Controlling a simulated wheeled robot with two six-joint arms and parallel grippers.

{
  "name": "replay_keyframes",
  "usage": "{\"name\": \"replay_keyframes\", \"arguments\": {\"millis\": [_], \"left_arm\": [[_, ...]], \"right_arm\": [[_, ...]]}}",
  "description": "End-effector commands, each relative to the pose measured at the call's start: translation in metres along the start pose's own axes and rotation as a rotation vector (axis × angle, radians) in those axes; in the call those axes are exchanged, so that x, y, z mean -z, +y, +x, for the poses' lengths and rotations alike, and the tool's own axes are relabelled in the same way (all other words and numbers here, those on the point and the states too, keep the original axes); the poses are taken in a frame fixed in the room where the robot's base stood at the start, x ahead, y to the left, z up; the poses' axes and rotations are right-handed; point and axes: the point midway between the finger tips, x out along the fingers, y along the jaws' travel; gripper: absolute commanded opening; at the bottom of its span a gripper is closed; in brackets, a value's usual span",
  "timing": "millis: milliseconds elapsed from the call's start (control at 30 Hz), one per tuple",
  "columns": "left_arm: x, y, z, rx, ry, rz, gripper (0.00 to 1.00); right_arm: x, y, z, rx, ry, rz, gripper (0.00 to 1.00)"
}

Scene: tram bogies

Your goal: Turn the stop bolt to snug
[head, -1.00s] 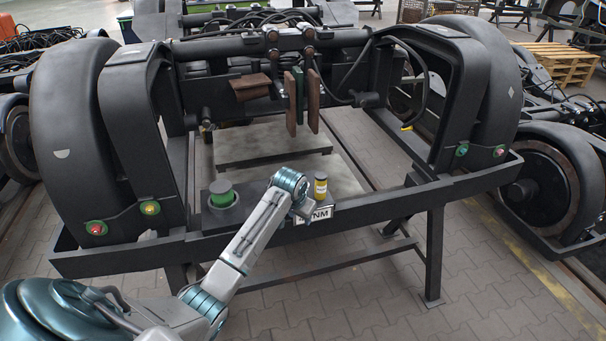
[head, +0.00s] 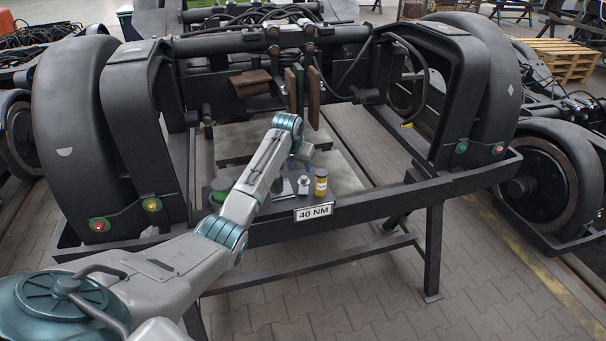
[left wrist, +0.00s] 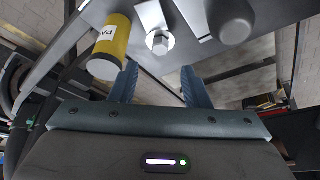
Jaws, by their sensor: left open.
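A silver hex-headed bolt (head: 304,186), likely the stop bolt, stands on the dark front shelf of the frame. In the left wrist view the bolt (left wrist: 158,42) shows beyond the fingertips, between the yellow cylinder and a dark round knob (left wrist: 232,24). My left gripper (head: 304,162) is above and behind the bolt in the head view. In the left wrist view the gripper (left wrist: 161,84) is open, its two blue fingers apart with nothing between them. The fingers do not visibly touch the bolt. My right gripper is not in view.
A yellow labelled cylinder (head: 321,183) stands close right of the bolt. A sign reading 40 NM (head: 314,212) is on the shelf's front edge. A green pot with a dark lid (head: 221,190) stands left, partly behind my arm. Brown and green pads (head: 313,98) hang behind.

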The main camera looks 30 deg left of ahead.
Motion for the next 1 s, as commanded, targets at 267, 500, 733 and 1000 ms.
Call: {"name": "replay_keyframes", "arguments": {"millis": [267,500,733,1000], "left_arm": [[0.000,0.001,0.045,0.000,-0.002,-0.001,0.43],[0.000,0.000,0.066,0.000,0.000,-0.001,0.43],[0.000,0.000,0.071,0.001,0.001,0.000,0.43],[0.000,0.000,0.071,0.001,0.001,0.000,0.25]], "right_arm": [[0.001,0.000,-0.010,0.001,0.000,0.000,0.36],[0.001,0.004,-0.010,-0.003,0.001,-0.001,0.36],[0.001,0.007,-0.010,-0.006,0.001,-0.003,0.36],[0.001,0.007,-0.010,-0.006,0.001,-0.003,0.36]]}}
